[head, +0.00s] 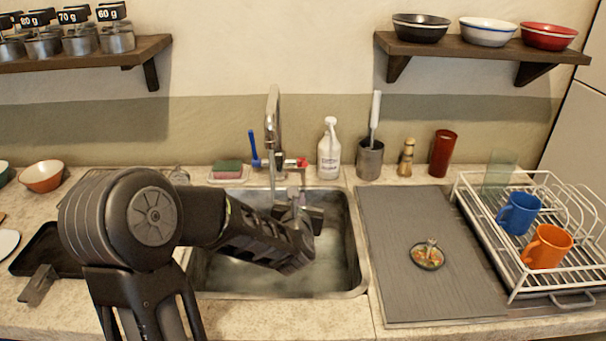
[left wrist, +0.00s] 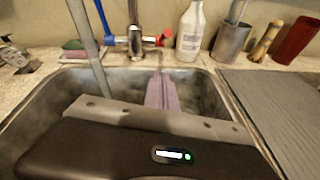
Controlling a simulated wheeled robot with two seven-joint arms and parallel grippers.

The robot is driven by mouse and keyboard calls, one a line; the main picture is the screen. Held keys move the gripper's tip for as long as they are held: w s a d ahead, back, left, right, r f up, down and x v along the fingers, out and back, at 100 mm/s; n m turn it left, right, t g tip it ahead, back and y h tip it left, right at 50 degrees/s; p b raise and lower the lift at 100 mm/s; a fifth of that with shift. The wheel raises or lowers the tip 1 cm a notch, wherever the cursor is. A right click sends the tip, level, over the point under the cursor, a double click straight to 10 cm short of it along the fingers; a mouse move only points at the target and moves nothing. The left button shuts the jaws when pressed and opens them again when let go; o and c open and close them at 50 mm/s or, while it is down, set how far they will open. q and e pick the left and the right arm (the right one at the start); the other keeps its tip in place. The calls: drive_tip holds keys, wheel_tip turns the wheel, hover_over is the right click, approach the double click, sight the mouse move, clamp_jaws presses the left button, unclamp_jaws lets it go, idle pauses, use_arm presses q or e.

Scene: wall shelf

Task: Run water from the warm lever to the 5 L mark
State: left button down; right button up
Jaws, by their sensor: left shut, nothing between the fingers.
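The tap (head: 273,125) stands behind the metal sink (head: 357,245). Its red lever (head: 301,162) is on the right side and looks lowered, pointing toward me. Its blue lever (head: 254,150) stands upright on the left. My left gripper (head: 294,190) reaches over the sink, its tips just below and in front of the red lever. In the left wrist view its pale fingers (left wrist: 162,90) are together and empty, apart from the red lever (left wrist: 165,38). A grey column (left wrist: 88,50) comes down there; I cannot tell if it is spout or water. No litre mark is readable. My right gripper is out of view.
A soap bottle (head: 329,150) and a brush holder (head: 369,160) stand right of the tap. A sponge dish (head: 228,180) is on the left. A grey mat (head: 400,220) and a dish rack (head: 510,290) with mugs lie to the right.

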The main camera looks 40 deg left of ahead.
sight(302, 162)
use_arm(q)
drive_tip(key=w+a+r+p, duration=0.1)
drive_tip(key=w+a+p, duration=0.2)
drive_tip(key=w, duration=0.4)
drive_tip(key=shift+w+a+r+p, duration=0.25)
drive_tip(key=shift+w+a+p, duration=0.1)
drive_tip(key=shift+a, duration=0.3)
drive_tip(key=shift+w+a+r+b, duration=0.15)
drive_tip(key=shift+w+r+b, duration=0.1)
drive_tip(key=shift+r+b, duration=0.55)
drive_tip(key=shift+f, duration=0.25)
